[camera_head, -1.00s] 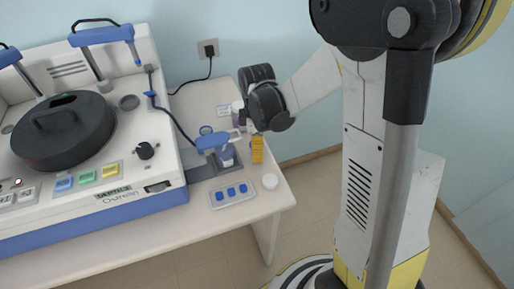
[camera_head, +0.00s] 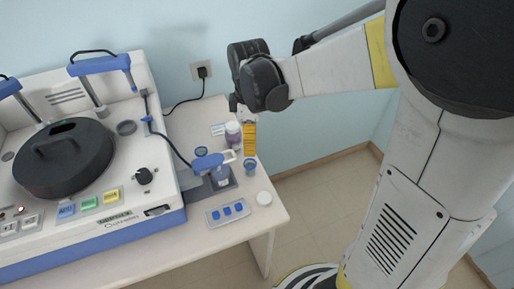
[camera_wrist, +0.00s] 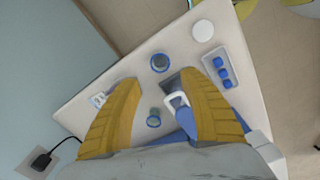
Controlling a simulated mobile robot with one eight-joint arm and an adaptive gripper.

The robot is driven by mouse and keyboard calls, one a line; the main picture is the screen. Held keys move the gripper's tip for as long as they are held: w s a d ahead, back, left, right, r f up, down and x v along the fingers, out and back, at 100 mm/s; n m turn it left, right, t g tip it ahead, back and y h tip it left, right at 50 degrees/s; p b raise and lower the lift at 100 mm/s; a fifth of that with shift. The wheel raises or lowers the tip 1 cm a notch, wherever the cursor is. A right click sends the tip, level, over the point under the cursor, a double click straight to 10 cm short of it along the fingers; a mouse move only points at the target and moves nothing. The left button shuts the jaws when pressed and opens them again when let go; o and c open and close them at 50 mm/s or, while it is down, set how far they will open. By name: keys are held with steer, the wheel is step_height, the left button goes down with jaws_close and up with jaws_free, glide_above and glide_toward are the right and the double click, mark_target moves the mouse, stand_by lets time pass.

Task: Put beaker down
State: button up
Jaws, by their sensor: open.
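A small clear beaker with a blue rim (camera_head: 250,167) stands upright on the white bench near its right edge. The same beaker (camera_wrist: 160,62) shows from above in the wrist view, ahead of and between my fingertips. My gripper (camera_wrist: 159,80) is open, its two yellow fingers wide apart with nothing held between them. In the head view my gripper (camera_head: 249,139) hangs above and behind the beaker, apart from it. A second blue-rimmed beaker (camera_head: 201,152) stands further left; it also shows in the wrist view (camera_wrist: 153,120).
A bottle with purplish contents (camera_head: 233,136) stands close left of my gripper. A tray with blue pieces (camera_head: 228,212) and a round white lid (camera_head: 264,198) lie in front.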

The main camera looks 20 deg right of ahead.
steer(key=s+r+m+t, duration=0.6)
steer(key=s+r+m, duration=0.2)
steer(key=s+m, duration=0.4)
steer(key=shift+s+m+t, duration=0.25)
steer(key=shift+m+t, duration=0.15)
steer(key=shift+m, duration=0.3)
